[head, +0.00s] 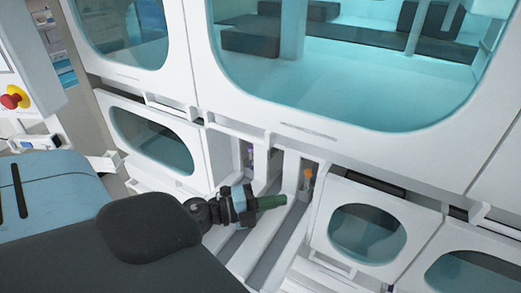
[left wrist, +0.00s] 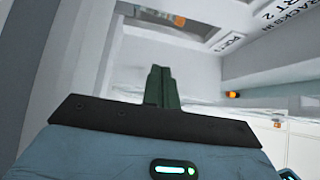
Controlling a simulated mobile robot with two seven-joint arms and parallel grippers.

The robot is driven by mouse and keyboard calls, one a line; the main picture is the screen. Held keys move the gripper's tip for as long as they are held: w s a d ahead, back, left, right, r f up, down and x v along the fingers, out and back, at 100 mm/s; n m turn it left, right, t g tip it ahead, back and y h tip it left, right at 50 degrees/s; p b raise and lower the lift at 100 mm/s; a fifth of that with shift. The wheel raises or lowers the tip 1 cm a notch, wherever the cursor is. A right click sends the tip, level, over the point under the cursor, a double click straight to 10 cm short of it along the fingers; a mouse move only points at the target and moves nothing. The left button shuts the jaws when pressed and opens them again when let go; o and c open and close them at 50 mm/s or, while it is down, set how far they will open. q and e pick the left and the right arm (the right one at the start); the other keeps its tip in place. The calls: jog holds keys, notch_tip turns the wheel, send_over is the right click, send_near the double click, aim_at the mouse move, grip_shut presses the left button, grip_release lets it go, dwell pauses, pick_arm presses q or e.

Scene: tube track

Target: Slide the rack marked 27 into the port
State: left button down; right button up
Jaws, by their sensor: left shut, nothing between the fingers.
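My left gripper (head: 282,201) is over the white lanes at the front of the machine, its green fingers together with nothing between them. The fingers also show in the left wrist view (left wrist: 161,86). Two narrow lanes (head: 290,238) run into the machine. At the back of the right lane an orange-topped tube (head: 308,176) stands, and a purple-topped one (head: 250,153) is at the left lane. Any racks under them are mostly hidden, and I cannot read a 27. In the left wrist view, signs (left wrist: 266,16) read partly "RACKS IN" and "PORT 1", "PORT 2".
The white machine has large windows above (head: 340,95) and smaller windowed doors at left (head: 153,138) and right (head: 367,233) of the lanes. A red button on a yellow base (head: 14,97) is at the far left. White walls stand close beside the lanes.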

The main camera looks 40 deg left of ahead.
pick_arm(q)
jog(key=x, duration=0.3)
jog(key=shift+w+d, duration=0.1)
jog(key=shift+w, duration=0.15)
jog(key=shift+w+d, duration=0.2)
jog(key=shift+w, duration=0.1)
pick_arm(e)
jog(key=shift+w+r, duration=0.4)
jog(key=shift+w, duration=0.05)
pick_arm(q)
jog(key=w, duration=0.2)
jog(key=w+a, duration=0.1)
jog(key=shift+w+p, duration=0.35)
jog(key=shift+w, duration=0.05)
jog(key=shift+w+a, duration=0.1)
jog(key=shift+w, duration=0.5)
pick_arm(e)
jog(key=shift+s+r, duration=0.15)
pick_arm(q)
jog(key=shift+s+a+f, duration=0.1)
